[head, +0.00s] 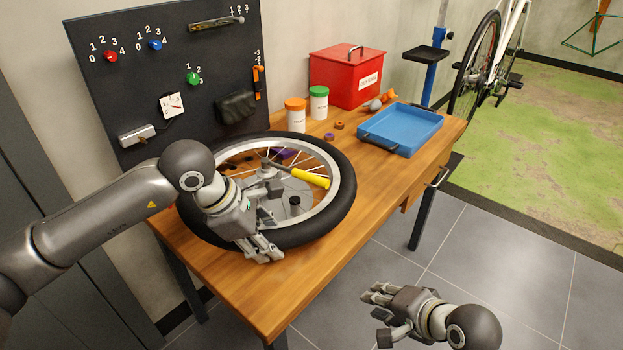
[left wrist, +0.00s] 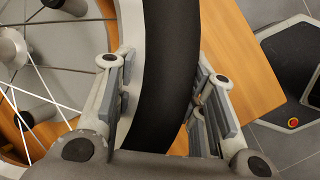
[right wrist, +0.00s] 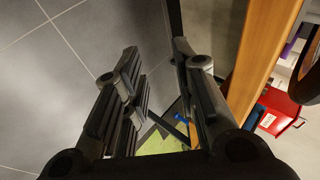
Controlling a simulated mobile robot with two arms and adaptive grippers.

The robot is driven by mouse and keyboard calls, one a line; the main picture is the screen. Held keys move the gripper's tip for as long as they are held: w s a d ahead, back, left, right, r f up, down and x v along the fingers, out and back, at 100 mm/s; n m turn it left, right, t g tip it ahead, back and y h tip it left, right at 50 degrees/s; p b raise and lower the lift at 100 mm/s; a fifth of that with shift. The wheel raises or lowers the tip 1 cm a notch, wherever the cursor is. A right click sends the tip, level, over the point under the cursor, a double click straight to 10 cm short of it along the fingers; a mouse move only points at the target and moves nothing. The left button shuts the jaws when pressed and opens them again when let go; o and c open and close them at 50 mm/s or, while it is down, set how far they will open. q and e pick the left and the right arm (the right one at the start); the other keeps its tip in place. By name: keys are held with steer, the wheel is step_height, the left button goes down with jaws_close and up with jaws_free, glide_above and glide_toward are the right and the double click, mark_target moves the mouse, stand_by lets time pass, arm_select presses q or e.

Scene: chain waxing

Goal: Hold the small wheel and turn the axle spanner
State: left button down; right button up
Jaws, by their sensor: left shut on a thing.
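The small wheel (head: 343,195), with a black tyre and silver rim, lies flat on the wooden table. The axle spanner (head: 311,178) has a yellow handle. It lies across the wheel's middle, its grey end at the hub (head: 268,186). My left gripper (head: 268,240) is shut on the wheel's near edge. In the left wrist view, one finger is on the rim side and the other outside the tyre (left wrist: 170,60). My right gripper (head: 377,312) is open and empty, off the table's front edge and apart from the spanner; it also shows in the right wrist view (right wrist: 160,85).
A blue tray (head: 412,128), a red box (head: 345,80) and two lidded jars (head: 296,120) stand on the table's far part. A black panel (head: 165,60) with knobs rises behind the wheel. Floor is clear around my right gripper.

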steer(key=w+a+r+m+t+y, duration=0.2)
steer(key=w+a+r+m+y, duration=0.15)
steer(key=w+r, duration=0.45)
steer(key=m+y, duration=0.2)
steer(key=m, duration=0.3)
glide_toward(322, 183)
steer(key=a, duration=0.1)
steer(key=shift+t, duration=0.4)
steer(key=x, duration=1.2)
steer(key=shift+w+f, duration=0.15)
steer(key=shift+f, duration=0.1)
steer(key=shift+d, duration=0.1)
jaws_close()
